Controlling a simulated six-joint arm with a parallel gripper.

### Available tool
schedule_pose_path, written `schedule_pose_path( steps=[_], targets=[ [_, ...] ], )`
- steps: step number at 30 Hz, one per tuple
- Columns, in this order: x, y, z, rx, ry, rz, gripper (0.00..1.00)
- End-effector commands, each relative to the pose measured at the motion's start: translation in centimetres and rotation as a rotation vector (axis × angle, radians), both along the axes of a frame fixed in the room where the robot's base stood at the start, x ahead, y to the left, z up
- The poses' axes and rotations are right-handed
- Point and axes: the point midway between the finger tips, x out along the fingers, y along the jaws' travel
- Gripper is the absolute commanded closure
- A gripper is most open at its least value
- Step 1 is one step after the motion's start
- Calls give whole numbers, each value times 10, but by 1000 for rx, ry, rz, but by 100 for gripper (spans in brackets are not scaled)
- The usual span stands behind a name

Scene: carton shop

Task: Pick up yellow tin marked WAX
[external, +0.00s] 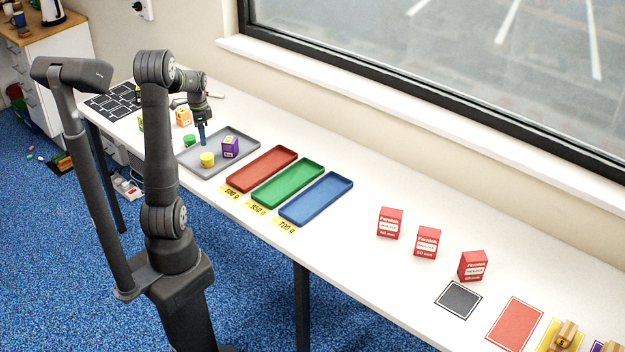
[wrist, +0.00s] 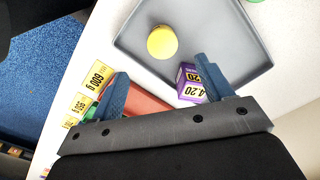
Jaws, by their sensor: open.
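A round yellow tin (external: 207,160) stands on the grey tray (external: 187,160) near its front edge; its marking cannot be read. The tin is apart from both fingers.
In the wrist view the purple box (wrist: 190,82) is close to the right finger. Red (external: 262,168), green and blue trays lie to the right. An orange box (external: 183,117) stands behind.

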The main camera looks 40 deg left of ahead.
Motion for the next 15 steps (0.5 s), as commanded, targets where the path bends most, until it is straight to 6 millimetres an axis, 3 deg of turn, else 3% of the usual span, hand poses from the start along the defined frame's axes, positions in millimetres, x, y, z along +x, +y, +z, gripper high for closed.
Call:
schedule_pose_path(
  steps=[6, 15],
  targets=[
    [-1, -1, -46, -3, 3, 1, 27],
    [1, 0, -70, -1, 1, 1, 27]
  ],
)
